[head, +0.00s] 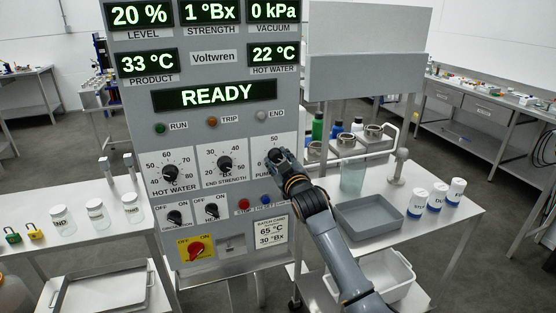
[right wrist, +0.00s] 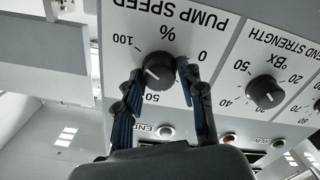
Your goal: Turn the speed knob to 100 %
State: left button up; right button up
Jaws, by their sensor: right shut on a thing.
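The speed knob (right wrist: 157,71) is a round black knob on a white plate marked PUMP SPEED, with 0, 50 and 100 around it. The right wrist view shows the plate upside down. My right gripper (right wrist: 160,76) has one blue-padded finger on each side of the knob and is shut on it. A white pointer line shows on the knob, but its exact reading is hard to tell. In the head view my right gripper (head: 277,157) covers most of the knob. My left gripper is not in view.
The end strength knob (head: 224,163) and hot water knob (head: 170,173) sit to the left on the panel. Red and blue buttons and a batch card (head: 271,232) lie below. The display (head: 214,95) reads READY. A grey tray (head: 368,219) and white-lidded jars stand at right.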

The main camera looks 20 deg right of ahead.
jog(key=o, duration=1.2)
jog(key=s, duration=1.2)
jog(key=shift+d+f, duration=0.1)
jog(key=shift+d, duration=0.1)
jog(key=shift+f, duration=0.1)
